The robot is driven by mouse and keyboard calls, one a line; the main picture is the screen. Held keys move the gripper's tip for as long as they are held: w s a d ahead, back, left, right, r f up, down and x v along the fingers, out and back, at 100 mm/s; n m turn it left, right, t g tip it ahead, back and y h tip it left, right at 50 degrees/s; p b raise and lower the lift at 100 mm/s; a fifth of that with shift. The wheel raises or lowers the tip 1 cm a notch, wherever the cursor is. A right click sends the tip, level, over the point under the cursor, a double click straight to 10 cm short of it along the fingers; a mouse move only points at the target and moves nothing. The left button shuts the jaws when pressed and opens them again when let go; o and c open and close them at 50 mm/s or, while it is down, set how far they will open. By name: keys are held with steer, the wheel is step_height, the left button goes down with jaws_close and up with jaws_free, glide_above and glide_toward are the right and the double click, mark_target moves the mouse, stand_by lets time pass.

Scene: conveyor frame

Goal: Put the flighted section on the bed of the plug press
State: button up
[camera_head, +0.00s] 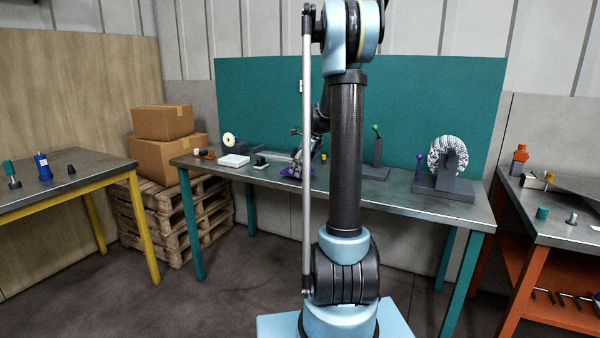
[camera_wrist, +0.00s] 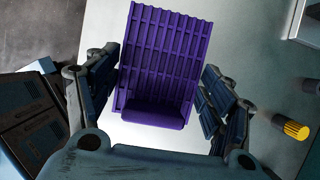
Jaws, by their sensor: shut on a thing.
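The purple flighted section (camera_wrist: 160,55) is a ribbed panel with a rounded lip at its near end. In the wrist view it lies between the two fingers of my gripper (camera_wrist: 155,95), which is shut on it. In the head view my gripper (camera_head: 300,160) is low over the teal-legged table, with a bit of the purple section (camera_head: 291,173) showing beneath it. I cannot tell whether the section touches the tabletop. A grey stand with a green-knobbed lever (camera_head: 377,146) and one with a purple knob (camera_head: 419,164) stand to the right; I cannot tell which is the plug press.
The teal-legged table (camera_head: 400,190) also holds a white box (camera_head: 233,160), a tape-like roll (camera_head: 229,140) and a large ribbed wheel (camera_head: 440,153). A yellow-capped cylinder (camera_wrist: 292,128) lies right of my gripper. My arm hides the table's middle.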

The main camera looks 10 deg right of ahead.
steer(key=shift+f, duration=0.55)
steer(key=o, duration=1.1)
